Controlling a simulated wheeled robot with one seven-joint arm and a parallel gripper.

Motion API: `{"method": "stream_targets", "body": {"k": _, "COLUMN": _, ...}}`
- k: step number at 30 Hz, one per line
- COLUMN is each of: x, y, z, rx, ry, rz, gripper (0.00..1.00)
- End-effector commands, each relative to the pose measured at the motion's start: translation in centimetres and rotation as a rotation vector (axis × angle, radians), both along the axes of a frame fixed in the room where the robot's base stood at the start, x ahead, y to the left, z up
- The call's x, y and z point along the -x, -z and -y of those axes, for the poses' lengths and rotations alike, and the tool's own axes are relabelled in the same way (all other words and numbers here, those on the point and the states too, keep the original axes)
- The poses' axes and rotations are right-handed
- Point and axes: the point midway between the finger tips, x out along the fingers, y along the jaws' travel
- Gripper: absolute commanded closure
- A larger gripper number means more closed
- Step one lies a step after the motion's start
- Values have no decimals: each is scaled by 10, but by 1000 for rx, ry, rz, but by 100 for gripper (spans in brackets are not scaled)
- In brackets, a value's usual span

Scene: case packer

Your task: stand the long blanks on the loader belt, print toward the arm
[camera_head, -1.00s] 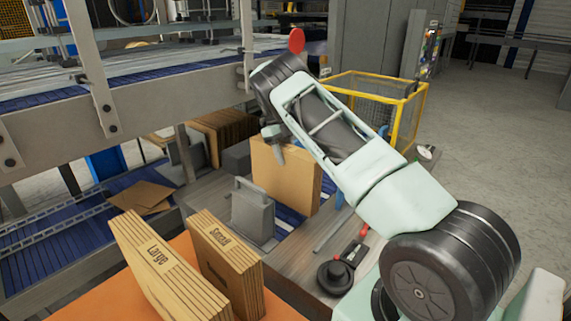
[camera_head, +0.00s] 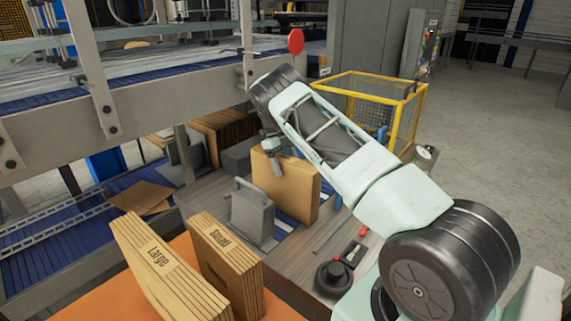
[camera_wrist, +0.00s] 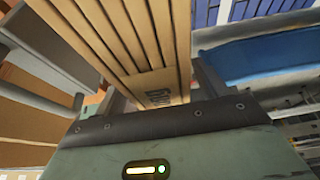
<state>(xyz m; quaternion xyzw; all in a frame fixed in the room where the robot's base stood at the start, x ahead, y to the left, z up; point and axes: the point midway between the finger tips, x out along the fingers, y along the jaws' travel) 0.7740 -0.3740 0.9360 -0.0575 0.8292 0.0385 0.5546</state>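A stack of brown blanks (camera_head: 288,190) stands near upright over the blue loader belt (camera_head: 287,217), beyond a grey metal block. My gripper (camera_head: 271,147) is at its upper left edge. In the wrist view the blanks (camera_wrist: 125,40) run between the two fingers of my gripper (camera_wrist: 160,92), which appear closed on them. Dark print shows on their near end, partly hidden and hard to read. Whether the stack's bottom touches the belt is hidden.
The grey block with a handle (camera_head: 252,213) stands close in front of the stack. More brown blanks (camera_head: 222,132) stand behind. Stacks marked Large (camera_head: 160,262) and Small (camera_head: 225,262) stand on an orange surface (camera_head: 110,300). A frame rail (camera_head: 170,85) runs above left.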

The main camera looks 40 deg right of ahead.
Motion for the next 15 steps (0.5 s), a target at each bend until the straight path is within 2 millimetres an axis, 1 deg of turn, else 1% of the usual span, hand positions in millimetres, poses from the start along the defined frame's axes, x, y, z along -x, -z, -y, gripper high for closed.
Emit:
{"method": "stream_targets", "body": {"k": 4, "x": -2, "y": -5, "z": 0, "rx": 1, "ry": 0, "rz": 2, "gripper": 27}}
{"method": "stream_targets", "body": {"k": 7, "x": -7, "y": -16, "z": -1, "rx": 1, "ry": -1, "rz": 3, "gripper": 27}}
{"method": "stream_targets", "body": {"k": 15, "x": -29, "y": -67, "z": -3, "rx": 1, "ry": -2, "rz": 3, "gripper": 27}}
